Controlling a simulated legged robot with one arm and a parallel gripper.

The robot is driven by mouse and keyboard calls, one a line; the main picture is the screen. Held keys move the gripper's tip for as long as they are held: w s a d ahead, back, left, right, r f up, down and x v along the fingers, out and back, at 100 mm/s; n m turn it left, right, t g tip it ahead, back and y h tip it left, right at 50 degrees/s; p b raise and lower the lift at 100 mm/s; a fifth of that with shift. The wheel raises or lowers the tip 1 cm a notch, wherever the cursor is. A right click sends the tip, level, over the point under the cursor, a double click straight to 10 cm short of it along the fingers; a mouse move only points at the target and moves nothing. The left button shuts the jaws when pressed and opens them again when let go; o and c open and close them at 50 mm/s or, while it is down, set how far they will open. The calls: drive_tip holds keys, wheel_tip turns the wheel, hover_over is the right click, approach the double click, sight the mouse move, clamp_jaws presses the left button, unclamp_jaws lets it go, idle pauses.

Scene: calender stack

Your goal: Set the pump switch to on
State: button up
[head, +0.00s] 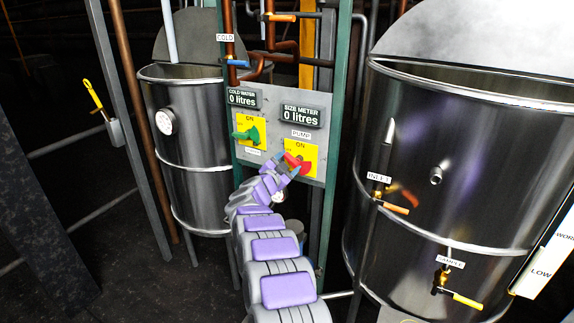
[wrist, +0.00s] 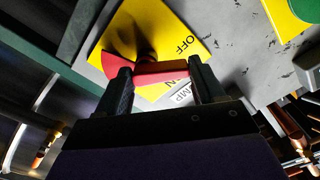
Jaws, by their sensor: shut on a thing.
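The pump switch is a red rotary handle (head: 304,166) on a yellow plate (head: 311,150) under the PUMP label (head: 301,134). ON is printed at the top of the plate. In the wrist view the red handle (wrist: 162,70) lies between the two dark fingers of my gripper (wrist: 160,76), and my gripper is shut on it. The yellow plate (wrist: 171,30) shows OFF at upper right, with ON partly hidden near the fingers. In the head view my gripper (head: 287,166) covers the handle's left end, so its exact angle is hard to tell.
A green switch (head: 248,135) is on a yellow plate left of the pump switch. Displays above read 0 litres. Steel tanks stand left (head: 192,115) and right (head: 440,120). A green post (head: 337,110) edges the grey panel.

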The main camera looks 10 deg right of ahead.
drive_tip(key=m+b, duration=0.1)
drive_tip(key=m, duration=0.1)
drive_tip(key=m+b, duration=0.1)
drive_tip(key=m, duration=0.2)
drive_tip(key=shift+s+d+r+m, duration=0.1)
drive_tip(key=shift+s+d+m, duration=0.1)
drive_tip(key=shift+m, duration=0.1)
drive_tip(key=m+b, duration=0.2)
drive_tip(key=m, duration=0.1)
drive_tip(key=m+b, duration=0.1)
drive_tip(key=shift+s+d+m, duration=0.2)
drive_tip(key=shift+d+m, duration=0.1)
drive_tip(key=shift+m, duration=0.1)
drive_tip(key=shift+b, duration=0.3)
drive_tip(key=o, duration=1)
drive_tip(key=shift+o, duration=0.2)
drive_tip(key=shift+r, duration=0.15)
drive_tip(key=p+v, duration=0.2)
drive_tip(key=v, duration=1.5)
drive_tip(key=shift+a, duration=0.25)
